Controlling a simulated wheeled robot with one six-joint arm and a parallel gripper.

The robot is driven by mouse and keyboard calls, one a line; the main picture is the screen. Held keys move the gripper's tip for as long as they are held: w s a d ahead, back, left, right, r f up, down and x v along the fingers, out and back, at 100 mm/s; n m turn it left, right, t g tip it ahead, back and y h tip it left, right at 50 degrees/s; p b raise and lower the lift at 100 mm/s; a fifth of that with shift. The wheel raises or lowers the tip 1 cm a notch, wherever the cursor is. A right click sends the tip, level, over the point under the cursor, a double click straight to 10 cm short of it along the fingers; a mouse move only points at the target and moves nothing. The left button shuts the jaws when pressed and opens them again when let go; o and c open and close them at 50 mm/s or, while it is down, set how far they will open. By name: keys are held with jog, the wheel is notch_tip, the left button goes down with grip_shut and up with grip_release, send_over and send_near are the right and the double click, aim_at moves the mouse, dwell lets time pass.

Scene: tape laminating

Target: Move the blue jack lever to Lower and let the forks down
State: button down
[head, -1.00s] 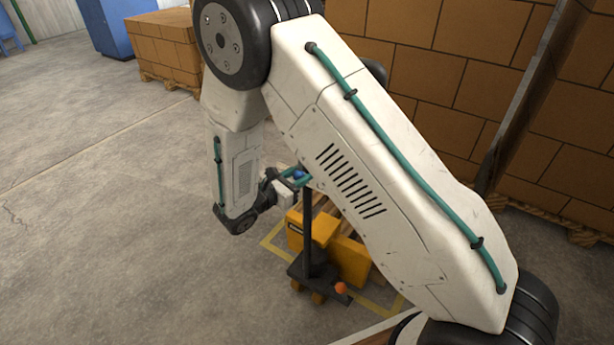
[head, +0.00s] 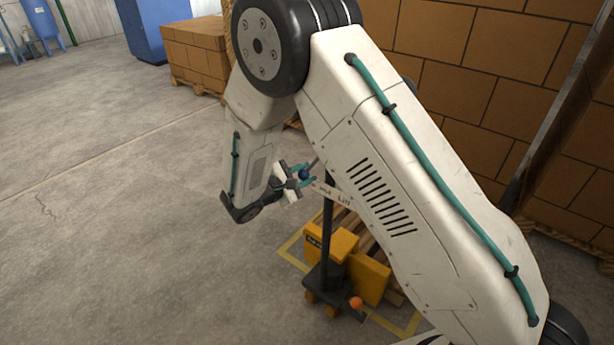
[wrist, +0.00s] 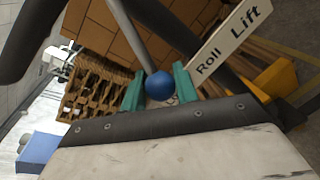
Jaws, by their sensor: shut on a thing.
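The blue lever knob (head: 304,174) is a small ball at the top of the black pallet jack handle (head: 328,220). My gripper (wrist: 159,90) has its teal fingers closed around the knob, which sits between them in the wrist view. A thin grey lever rod (wrist: 140,38) runs from the knob toward the top of that view. A white label plate (wrist: 226,45) beside it reads Roll and Lift. The end of the plate behind the knob and fingers is hidden, and no Lower mark is readable. The yellow jack body (head: 343,245) stands below. My arm hides part of it.
Wooden slats (head: 352,222) show behind the jack, inside a yellow floor outline (head: 290,257). An orange ball (head: 356,303) sits low on the jack. Stacked cartons (head: 470,100) fill the right back. Open concrete floor lies to the left.

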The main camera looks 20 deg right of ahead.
jog(key=shift+w+a+r, duration=0.1)
dwell(0.3)
jog(key=c, duration=1.1)
grip_release()
jog(key=v, duration=0.7)
jog(key=shift+s+a, duration=0.25)
jog(key=shift+a, duration=0.05)
